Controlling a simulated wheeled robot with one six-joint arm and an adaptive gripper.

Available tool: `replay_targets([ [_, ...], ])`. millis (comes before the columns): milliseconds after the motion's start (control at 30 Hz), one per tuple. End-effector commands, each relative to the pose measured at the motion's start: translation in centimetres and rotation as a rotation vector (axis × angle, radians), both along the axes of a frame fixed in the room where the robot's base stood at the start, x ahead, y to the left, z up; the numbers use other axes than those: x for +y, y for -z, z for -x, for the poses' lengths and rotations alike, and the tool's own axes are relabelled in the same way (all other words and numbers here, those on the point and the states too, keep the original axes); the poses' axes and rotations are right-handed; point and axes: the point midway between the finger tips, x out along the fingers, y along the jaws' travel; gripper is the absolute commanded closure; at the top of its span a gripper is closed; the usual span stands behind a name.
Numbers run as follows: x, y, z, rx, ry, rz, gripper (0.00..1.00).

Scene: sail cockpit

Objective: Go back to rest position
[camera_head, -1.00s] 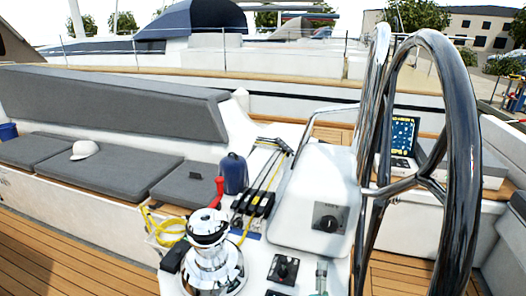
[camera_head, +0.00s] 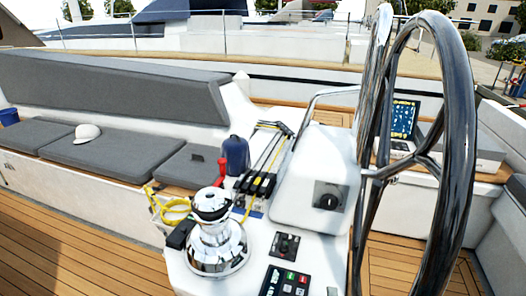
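My gripper and arm do not show in the head view. A chrome winch (camera_head: 214,232) stands on the white console at the lower middle, with a yellow rope (camera_head: 170,208) to its left. A red handle (camera_head: 222,171) stands up behind the winch. A dark blue bottle-like object (camera_head: 236,155) stands further back. Black rope clutches (camera_head: 258,184) with lines running through them lie to its right. The large steering wheel (camera_head: 461,150) fills the right side.
Grey seat cushions (camera_head: 117,158) line the left, with a white cap (camera_head: 87,133) on them. A dark knob panel (camera_head: 328,200) and a button panel (camera_head: 286,281) are on the console. A chart screen (camera_head: 404,119) stands behind the wheel. The wooden deck (camera_head: 70,245) at lower left is clear.

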Motion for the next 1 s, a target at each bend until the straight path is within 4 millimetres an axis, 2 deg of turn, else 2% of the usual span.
replay_targets([
  [33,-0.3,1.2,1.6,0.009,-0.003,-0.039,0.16],
  [200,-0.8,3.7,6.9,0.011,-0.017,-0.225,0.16],
  [467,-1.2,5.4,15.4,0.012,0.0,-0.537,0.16],
  [767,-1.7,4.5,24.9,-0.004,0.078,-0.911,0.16],
  [1000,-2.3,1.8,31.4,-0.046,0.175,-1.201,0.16],
])
